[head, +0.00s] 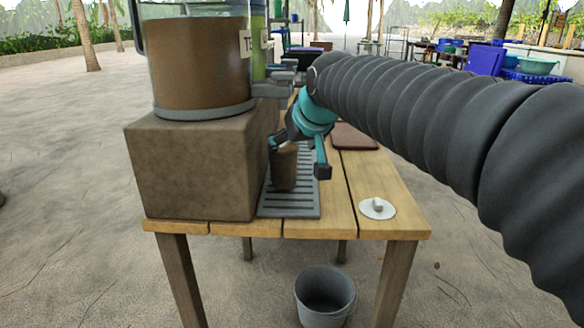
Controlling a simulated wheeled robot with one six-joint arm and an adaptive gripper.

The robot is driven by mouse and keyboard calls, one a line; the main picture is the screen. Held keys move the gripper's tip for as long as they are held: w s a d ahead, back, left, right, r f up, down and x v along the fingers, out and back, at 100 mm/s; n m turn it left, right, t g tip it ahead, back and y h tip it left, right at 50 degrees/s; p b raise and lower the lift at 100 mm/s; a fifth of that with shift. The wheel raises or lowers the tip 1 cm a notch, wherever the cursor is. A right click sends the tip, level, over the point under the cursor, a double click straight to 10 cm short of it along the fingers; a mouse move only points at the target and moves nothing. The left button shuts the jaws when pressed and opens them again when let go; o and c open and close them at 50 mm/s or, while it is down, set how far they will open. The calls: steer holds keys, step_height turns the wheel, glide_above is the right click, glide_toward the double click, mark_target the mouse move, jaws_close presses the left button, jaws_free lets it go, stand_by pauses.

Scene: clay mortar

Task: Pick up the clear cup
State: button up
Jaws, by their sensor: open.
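The cup (284,170) stands upright on the slatted drip tray (291,211), beside the brown block. It looks brown; I cannot tell whether that is a drink inside or the background seen through clear walls. My gripper (299,162) is tilted down over the cup with its teal and black fingers spread. One finger is at the cup's upper left and overlaps its rim in the picture. The other finger is to the right, with a gap between it and the cup. I cannot tell whether either finger touches it.
A large drink dispenser (201,65) stands on a brown block (194,172) at left, its taps (278,80) above the tray. A white lid-like disc (377,208) lies on the wooden table (336,228). A reddish-brown board (354,136) lies behind. A grey bucket (324,294) stands below.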

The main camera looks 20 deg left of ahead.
mark_target(284, 158)
steer(key=x, duration=0.9)
steer(key=shift+f, duration=0.15)
steer(key=c, duration=1.3)
steer(key=shift+r, duration=0.25)
